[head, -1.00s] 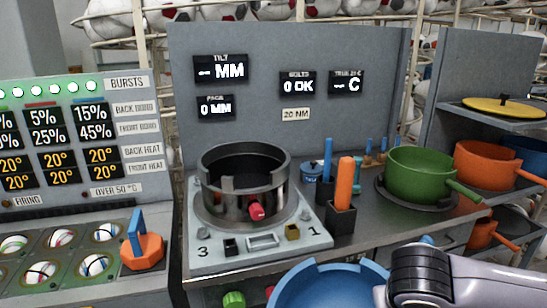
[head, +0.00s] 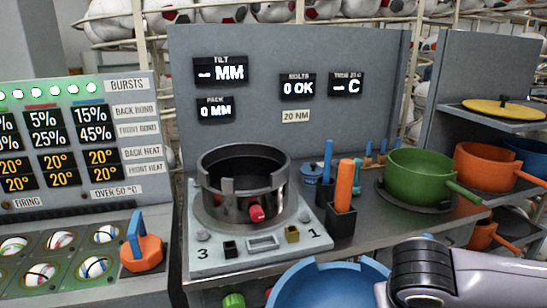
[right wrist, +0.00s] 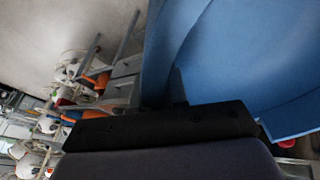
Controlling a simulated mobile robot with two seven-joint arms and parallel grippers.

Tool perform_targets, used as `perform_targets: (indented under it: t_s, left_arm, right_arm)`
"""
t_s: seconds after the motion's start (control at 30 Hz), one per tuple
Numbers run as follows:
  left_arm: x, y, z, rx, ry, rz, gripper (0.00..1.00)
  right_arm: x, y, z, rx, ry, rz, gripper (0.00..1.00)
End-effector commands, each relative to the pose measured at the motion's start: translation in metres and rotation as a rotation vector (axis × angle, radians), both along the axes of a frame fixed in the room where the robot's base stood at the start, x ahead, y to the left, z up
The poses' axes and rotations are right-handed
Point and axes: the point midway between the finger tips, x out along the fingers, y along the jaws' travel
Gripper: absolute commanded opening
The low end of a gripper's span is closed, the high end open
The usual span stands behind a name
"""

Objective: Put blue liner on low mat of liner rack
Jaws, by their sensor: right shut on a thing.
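The blue liner (head: 335,286), a wide round shell with a notched rim, shows at the bottom edge of the head view, its lower part cut off. It also fills the upper right of the right wrist view (right wrist: 245,60). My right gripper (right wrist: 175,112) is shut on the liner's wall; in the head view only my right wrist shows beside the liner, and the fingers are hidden. The liner is held in front of the bench. The rack (head: 485,70) at the right has a grey panel and shelves. I cannot make out its low mat. My left gripper is not in view.
A green pot (head: 418,172) sits on a dark round mat at the bench's right. Orange pots (head: 487,165) and a yellow lid (head: 503,108) are on the rack. The press ring (head: 245,185) and upright tools (head: 345,183) stand on the bench (head: 370,235).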

Motion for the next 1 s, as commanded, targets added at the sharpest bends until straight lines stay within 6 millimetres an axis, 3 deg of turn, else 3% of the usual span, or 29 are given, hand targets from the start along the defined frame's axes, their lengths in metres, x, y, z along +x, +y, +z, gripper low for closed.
perform_targets:
  t_s: [0.2, 0.37, 0.7, 1.0]
  left_arm:
    - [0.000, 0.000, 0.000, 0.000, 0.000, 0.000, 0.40]
    - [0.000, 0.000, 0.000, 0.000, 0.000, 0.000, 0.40]
    - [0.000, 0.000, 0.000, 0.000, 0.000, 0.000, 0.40]
    - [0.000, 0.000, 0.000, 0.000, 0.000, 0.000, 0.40]
  right_arm:
    - [0.002, 0.000, 0.027, 0.001, -0.009, 0.001, 0.00]
    - [0.000, 0.000, 0.034, 0.000, -0.004, -0.001, 0.00]
    - [0.000, 0.001, 0.001, 0.002, 0.002, 0.000, 0.00]
    - [0.000, 0.000, -0.009, 0.002, -0.001, -0.001, 0.00]
